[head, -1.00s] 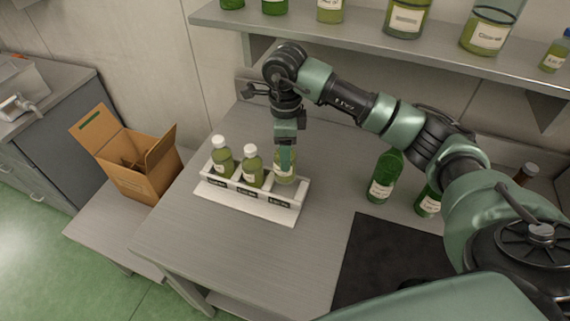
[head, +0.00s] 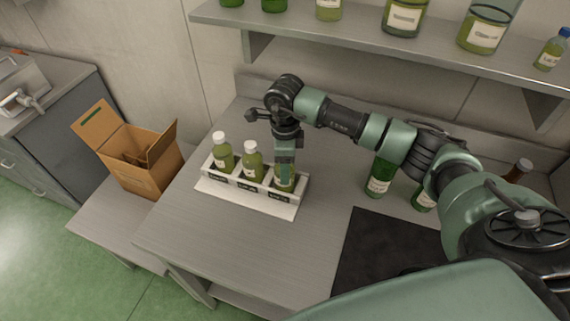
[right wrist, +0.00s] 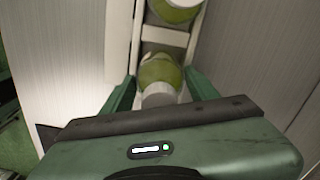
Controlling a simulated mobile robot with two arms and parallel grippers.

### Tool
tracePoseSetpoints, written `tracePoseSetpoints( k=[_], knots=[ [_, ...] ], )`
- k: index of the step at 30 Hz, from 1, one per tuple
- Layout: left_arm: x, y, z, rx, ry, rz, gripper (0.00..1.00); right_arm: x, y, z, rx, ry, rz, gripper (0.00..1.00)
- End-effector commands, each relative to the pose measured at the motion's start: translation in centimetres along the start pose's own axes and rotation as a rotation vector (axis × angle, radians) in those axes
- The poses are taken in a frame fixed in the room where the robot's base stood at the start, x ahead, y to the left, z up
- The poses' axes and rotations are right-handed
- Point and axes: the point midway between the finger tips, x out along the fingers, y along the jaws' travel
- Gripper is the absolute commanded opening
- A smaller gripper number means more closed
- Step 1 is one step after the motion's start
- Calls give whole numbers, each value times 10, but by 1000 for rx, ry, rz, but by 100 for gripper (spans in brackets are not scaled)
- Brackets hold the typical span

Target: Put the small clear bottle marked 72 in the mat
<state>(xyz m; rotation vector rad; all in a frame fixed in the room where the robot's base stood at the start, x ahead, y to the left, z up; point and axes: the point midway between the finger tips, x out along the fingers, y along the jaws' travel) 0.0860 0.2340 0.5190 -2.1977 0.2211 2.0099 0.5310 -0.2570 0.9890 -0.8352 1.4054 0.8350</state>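A white rack (head: 250,197) on the bench holds three small bottles of green liquid in a row: a left one (head: 223,155), a middle one (head: 252,165) and a right one (head: 285,184). The left and middle have white caps. I cannot read a 72 on any label. My right gripper (head: 285,168) points down at the right bottle and hides its top. In the right wrist view its fingers (right wrist: 160,80) are apart, one on each side of a capped bottle (right wrist: 160,72), with small gaps. The black mat (head: 380,250) lies on the bench at right. My left gripper is not in view.
Two dark green bottles (head: 379,178) stand behind the mat, close to my right arm. A shelf (head: 340,40) with several bottles runs above. An open cardboard box (head: 145,170) stands at left on a lower surface. The bench between rack and mat is clear.

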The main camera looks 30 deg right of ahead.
Motion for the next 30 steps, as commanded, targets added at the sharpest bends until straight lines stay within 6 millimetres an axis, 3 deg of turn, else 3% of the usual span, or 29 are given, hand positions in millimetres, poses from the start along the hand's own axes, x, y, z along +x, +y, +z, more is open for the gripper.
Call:
tracePoseSetpoints(
  k=[14,30],
  knots=[
    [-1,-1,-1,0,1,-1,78,-7,-1,0,0,-2,-2,75],
    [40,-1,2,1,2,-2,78,-107,-1,1,0,-3,-3,75]
  ],
)
